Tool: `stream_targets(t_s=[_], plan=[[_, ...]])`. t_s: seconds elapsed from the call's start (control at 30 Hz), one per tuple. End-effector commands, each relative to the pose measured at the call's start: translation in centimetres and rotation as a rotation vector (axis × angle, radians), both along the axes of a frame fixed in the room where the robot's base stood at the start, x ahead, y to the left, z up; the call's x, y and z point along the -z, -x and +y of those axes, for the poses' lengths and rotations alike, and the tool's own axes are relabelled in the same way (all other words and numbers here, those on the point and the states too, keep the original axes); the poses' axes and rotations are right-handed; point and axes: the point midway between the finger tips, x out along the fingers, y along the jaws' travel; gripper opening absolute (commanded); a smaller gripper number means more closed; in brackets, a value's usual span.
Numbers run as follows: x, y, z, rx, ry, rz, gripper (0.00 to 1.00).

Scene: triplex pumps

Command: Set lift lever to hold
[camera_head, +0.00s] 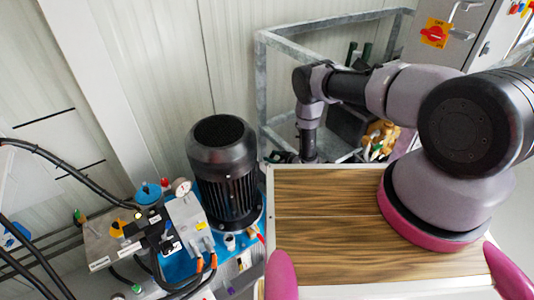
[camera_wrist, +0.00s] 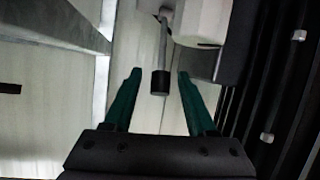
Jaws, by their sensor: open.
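In the wrist view a thin grey lever with a black cylindrical grip (camera_wrist: 160,82) hangs down from a pivot at the top of the picture. I take it for the lift lever. My gripper (camera_wrist: 159,74) is open, with one green finger on each side of the grip. The grip shows in the gap between the fingertips, and neither finger appears to touch it. How far ahead of the fingertips it lies is hard to tell. In the head view my arm reaches to the metal frame; the lever and my fingers cannot be made out clearly there.
A grey metal frame (camera_wrist: 101,90) is left of my gripper, and a white housing (camera_wrist: 205,22) is close at the upper right. A black ribbed panel stands at right. The head view shows a black motor (camera_head: 222,165) and a wooden surface (camera_head: 325,235).

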Motion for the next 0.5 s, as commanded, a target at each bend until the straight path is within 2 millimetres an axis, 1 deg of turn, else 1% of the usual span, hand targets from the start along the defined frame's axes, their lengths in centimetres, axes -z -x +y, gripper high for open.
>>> stream_targets(t_s=[0.27, 0.3, 0.37, 0.4, 0.43, 0.47, 0.5], plan=[[0.07, 0.08, -0.07, 0.0, 0.0, 0.0, 0.57], [0.06, 0.07, -0.07, 0.0, 0.0, 0.0, 0.53], [0.06, 0.07, -0.07, 0.0, 0.0, 0.0, 0.3], [0.05, 0.07, -0.06, 0.0, 0.0, 0.0, 0.15], [0.05, 0.07, -0.06, 0.0, 0.0, 0.0, 0.03], [0.05, 0.07, -0.06, 0.0, 0.0, 0.0, 0.0], [0.04, 0.06, -0.05, 0.0, 0.0, 0.0, 0.0]])
